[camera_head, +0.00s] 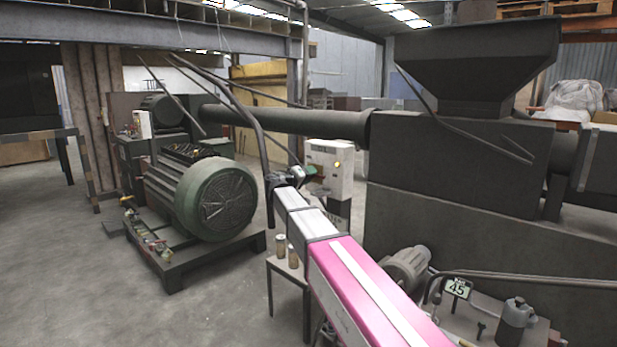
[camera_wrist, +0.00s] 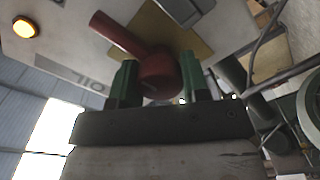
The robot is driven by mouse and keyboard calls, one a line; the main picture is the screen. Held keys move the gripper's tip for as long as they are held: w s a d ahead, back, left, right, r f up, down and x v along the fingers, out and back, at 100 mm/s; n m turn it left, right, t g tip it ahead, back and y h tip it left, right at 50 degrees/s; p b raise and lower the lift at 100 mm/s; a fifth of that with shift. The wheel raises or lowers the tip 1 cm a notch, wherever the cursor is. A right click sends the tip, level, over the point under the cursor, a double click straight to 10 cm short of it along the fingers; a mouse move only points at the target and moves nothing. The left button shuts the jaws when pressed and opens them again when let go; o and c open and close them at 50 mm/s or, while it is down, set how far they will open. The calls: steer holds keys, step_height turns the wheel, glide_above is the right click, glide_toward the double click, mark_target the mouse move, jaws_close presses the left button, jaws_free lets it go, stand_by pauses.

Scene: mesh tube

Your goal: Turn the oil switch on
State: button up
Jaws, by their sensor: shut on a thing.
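The oil switch (camera_wrist: 158,72) is a red rotary knob with a long red lever that points to the upper left in the wrist view. It sits on a yellowish plate (camera_wrist: 200,42) on a pale panel, near upside-down "OIL" lettering (camera_wrist: 85,82). My gripper (camera_wrist: 158,66) has its two green fingers on either side of the round red hub and is shut on it. In the head view my gripper (camera_head: 302,174) reaches the front of the white control box (camera_head: 329,160), and the switch itself cannot be made out there.
A yellow lamp (camera_wrist: 24,27) glows on the same panel. A large green motor (camera_head: 195,195) stands to the left of the box, and a dark hopper machine (camera_head: 470,150) to the right. A small table with cans (camera_head: 281,247) stands below my arm. Open floor lies at left.

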steer(key=shift+s+f+m, duration=0.1)
steer(key=shift+f+m, duration=0.05)
steer(key=shift+m, duration=0.15)
steer(key=o, duration=0.9)
steer(key=v, duration=1)
steer(key=shift+s+a, duration=0.25)
steer(key=shift+s+a, duration=0.1)
